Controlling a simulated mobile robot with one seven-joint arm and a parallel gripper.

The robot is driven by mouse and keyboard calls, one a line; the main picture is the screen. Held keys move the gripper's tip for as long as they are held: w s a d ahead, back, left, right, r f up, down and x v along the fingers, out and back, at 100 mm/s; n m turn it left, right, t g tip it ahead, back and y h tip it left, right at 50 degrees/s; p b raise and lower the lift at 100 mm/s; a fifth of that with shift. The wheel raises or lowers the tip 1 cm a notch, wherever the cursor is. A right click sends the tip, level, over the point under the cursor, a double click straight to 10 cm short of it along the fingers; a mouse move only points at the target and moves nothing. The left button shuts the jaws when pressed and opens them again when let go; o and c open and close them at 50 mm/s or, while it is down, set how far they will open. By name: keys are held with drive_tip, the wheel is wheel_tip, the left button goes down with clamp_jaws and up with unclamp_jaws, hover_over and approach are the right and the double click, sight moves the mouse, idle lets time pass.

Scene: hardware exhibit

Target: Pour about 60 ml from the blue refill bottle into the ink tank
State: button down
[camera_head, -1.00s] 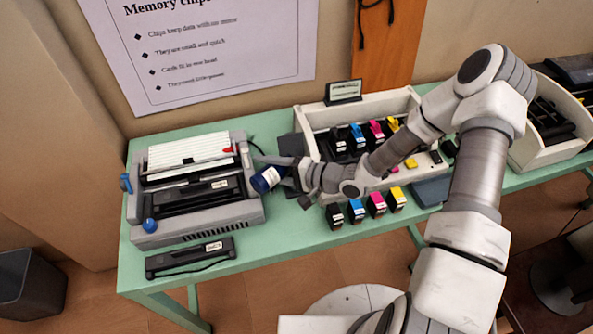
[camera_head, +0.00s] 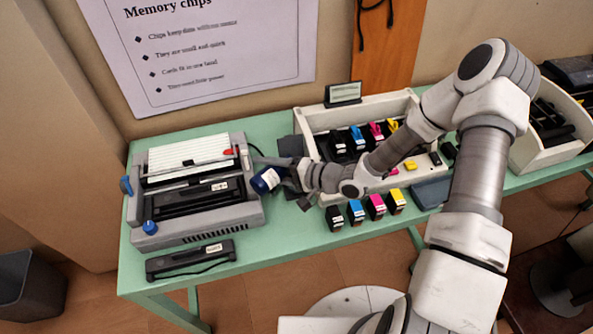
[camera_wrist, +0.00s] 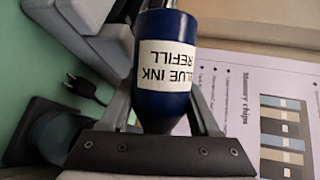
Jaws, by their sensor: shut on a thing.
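My gripper (camera_head: 284,178) is shut on the blue refill bottle (camera_head: 266,180), above the table to the right of the printer. The bottle is tilted well away from upright. In the wrist view the bottle (camera_wrist: 168,40) shows its white label upside down, and its narrowing end lies toward my gripper's palm. A dark square item with a blue-grey round part (camera_wrist: 58,132) sits on the table at lower left of the wrist view. It may be the ink tank, but I cannot tell. I see no liquid stream, and the bottle's mouth is hidden.
An open grey printer (camera_head: 190,228) stands at left, with a black cartridge (camera_head: 190,260) in front. A white tray (camera_head: 311,122) holds several ink cartridges, and more stand before it, including a cyan one (camera_head: 356,212). A plug (camera_wrist: 85,90) lies on the table.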

drive_tip(key=shift+s+r+n+h+b, duration=0.15)
drive_tip(key=shift+n+h+b, duration=0.25)
drive_tip(key=shift+n+b, duration=0.2)
drive_tip(key=shift+s+a+b, duration=0.1)
drive_tip(key=shift+b, duration=0.2)
drive_tip(key=shift+r+n+t+h, duration=0.15)
drive_tip(key=shift+n+t+h, duration=0.15)
drive_tip(key=shift+b, duration=0.45)
